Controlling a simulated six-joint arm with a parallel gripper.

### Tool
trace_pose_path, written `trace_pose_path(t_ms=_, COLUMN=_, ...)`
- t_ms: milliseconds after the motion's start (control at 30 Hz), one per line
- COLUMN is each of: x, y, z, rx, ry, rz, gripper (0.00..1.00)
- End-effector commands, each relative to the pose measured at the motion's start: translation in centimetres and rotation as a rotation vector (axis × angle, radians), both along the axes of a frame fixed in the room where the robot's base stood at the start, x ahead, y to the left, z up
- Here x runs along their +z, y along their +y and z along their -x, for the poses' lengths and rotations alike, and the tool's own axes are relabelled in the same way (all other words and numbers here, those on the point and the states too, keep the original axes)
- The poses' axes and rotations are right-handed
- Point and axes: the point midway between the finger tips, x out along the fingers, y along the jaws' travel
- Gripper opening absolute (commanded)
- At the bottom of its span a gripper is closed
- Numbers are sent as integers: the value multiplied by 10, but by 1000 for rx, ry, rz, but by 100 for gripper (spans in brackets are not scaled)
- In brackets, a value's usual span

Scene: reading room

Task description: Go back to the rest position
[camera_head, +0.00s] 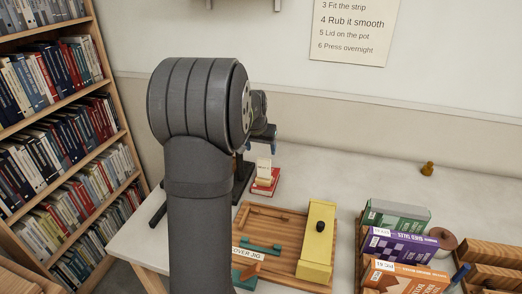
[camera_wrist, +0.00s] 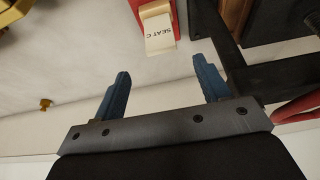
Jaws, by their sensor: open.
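My gripper (camera_wrist: 165,85) is open, with nothing between its two blue fingers in the wrist view. In the head view my arm hides most of it; a bit of blue finger shows above the back of the table (camera_head: 375,170). A red block (camera_head: 265,187) with a cream piece (camera_head: 263,168) on it stands below the gripper.
A wooden cover jig (camera_head: 285,262) holds a yellow block (camera_head: 317,250) with a black knob. Boxes, including a purple one (camera_head: 400,246), stand at right beside a wooden rack (camera_head: 490,278). A small brown knob-like piece (camera_head: 427,169) stands at the back. Bookshelves (camera_head: 60,140) rise at left.

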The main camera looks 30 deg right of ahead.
Motion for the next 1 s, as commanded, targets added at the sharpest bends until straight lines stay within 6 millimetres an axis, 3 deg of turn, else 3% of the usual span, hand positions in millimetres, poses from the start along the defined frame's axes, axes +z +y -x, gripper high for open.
trace_pose_path(t_ms=367, x=-8, y=-2, z=-2, rx=0, ry=2, rz=-1, gripper=69)
trace_pose_path(t_ms=1000, x=-111, y=-33, z=-32, rx=-1, ry=1, rz=0, gripper=69)
